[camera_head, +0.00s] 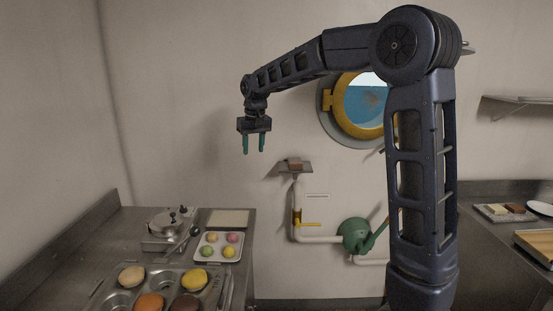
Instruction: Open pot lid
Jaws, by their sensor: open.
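A small metal pot (158,238) stands on the left counter near its back. Its lid (166,222) appears to lie on top, with small dark knobs (178,211) showing; whether it sits fully closed is too small to tell. My gripper (254,144) hangs in the air with its green fingers pointing down. It is open and empty, well above the counter and to the right of the pot.
A white tray (231,256) with several coloured round pastries lies right of the pot. A muffin tin (213,293) with buns is in front. A pale flat board (229,211) lies behind the tray. A porthole (330,102) and pipes (318,239) are on the wall.

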